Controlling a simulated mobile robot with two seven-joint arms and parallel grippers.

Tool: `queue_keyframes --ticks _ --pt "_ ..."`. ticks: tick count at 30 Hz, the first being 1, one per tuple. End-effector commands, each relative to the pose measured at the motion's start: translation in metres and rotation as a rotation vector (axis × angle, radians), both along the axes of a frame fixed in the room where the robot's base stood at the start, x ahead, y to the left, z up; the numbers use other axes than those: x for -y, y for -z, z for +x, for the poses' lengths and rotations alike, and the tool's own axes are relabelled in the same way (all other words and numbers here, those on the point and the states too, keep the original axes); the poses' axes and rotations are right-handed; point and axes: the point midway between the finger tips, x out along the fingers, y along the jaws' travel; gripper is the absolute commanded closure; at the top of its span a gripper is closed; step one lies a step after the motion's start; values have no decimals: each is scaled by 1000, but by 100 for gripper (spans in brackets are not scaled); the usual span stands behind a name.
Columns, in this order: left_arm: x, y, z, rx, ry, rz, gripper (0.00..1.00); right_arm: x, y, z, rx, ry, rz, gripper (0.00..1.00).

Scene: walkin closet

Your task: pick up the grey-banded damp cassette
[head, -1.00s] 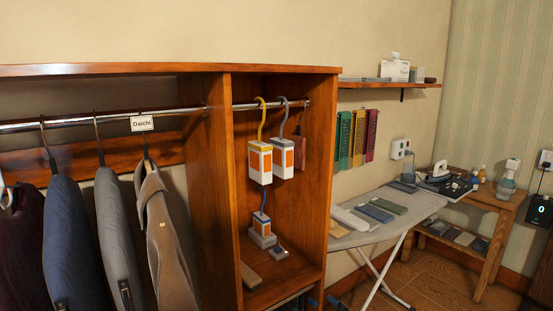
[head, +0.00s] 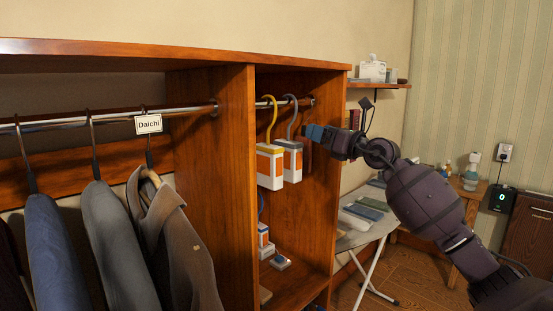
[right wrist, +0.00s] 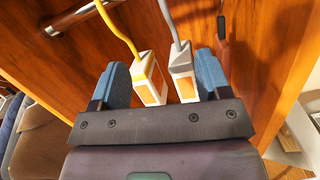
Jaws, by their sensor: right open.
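The grey-banded cassette (head: 293,163) is white with an orange panel and hangs by a grey hook from the rail in the narrow bay. In the right wrist view it (right wrist: 182,72) shows just inside the right-hand finger. The yellow-banded cassette (head: 270,168) hangs close beside it on the left; it also shows in the right wrist view (right wrist: 150,78). My right gripper (head: 314,132) is open and empty, at the bay's mouth near the grey hook. In the wrist view both cassettes appear between its fingers (right wrist: 164,76), beyond the tips. My left gripper is out of view.
A wooden divider (head: 211,170) and the bay's right side wall (head: 327,190) flank the cassettes. Coats hang at left, by a "Daichi" tag (head: 149,124). An ironing board (head: 372,226) stands at right.

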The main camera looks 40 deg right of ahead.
Motion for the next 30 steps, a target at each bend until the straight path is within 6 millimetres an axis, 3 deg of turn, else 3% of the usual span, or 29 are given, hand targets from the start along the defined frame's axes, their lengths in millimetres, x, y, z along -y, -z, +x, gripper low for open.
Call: queue_keyframes --ticks 8,21,30 --pt "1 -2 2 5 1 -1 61 15 29 5 -150 89 -180 30" --pt "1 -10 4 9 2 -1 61 9 30 52 -155 84 -182 30" --pt "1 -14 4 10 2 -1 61 6 30 69 -153 83 -180 30"
